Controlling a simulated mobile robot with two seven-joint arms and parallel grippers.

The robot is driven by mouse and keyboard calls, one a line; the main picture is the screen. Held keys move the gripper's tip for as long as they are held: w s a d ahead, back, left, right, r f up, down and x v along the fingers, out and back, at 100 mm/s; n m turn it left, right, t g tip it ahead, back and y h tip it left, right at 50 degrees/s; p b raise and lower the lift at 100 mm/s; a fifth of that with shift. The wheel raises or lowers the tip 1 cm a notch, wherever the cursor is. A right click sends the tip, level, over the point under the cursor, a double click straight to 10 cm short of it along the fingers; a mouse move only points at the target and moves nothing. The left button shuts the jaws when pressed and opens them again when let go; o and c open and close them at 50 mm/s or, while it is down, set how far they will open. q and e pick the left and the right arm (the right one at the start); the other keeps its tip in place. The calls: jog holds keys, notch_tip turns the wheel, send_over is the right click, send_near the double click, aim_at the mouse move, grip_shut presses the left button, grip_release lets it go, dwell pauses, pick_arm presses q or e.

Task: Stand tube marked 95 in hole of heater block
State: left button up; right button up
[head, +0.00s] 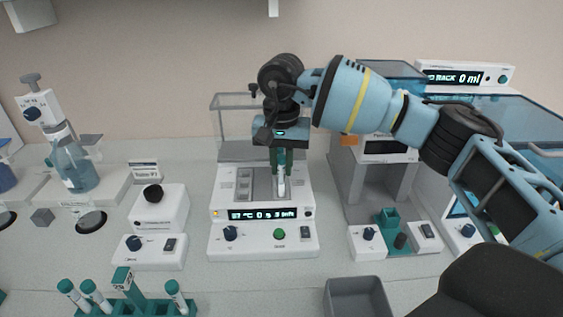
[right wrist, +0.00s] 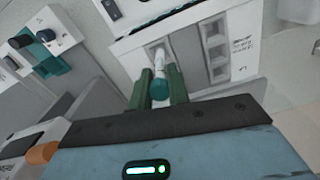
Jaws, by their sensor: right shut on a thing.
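A white tube with a teal cap, its mark not readable, is between the green fingers of my right gripper (head: 282,165). The tube (head: 281,187) shows above the white heater block (head: 217,236), at the right side of its top plate. In the right wrist view the tube's teal cap (right wrist: 159,88) is between the fingertips of the gripper (right wrist: 160,84), with its white body pointing toward a slot of the heater block (right wrist: 130,50). I cannot tell whether the tube's lower end is inside a hole. My left gripper is not in view.
A teal rack (head: 140,305) with several tubes stands front left. A grey bin (head: 358,297) is at the front. A white device with a knob (head: 158,210) is left of the heater, and a device with a teal holder (head: 389,222) is to its right. A blue bottle (head: 72,168) stands far left.

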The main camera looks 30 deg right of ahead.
jog(key=shift+f, duration=0.7)
jog(key=o, duration=0.8)
jog(key=shift+r+b, duration=0.4)
jog(key=shift+r, duration=3.6)
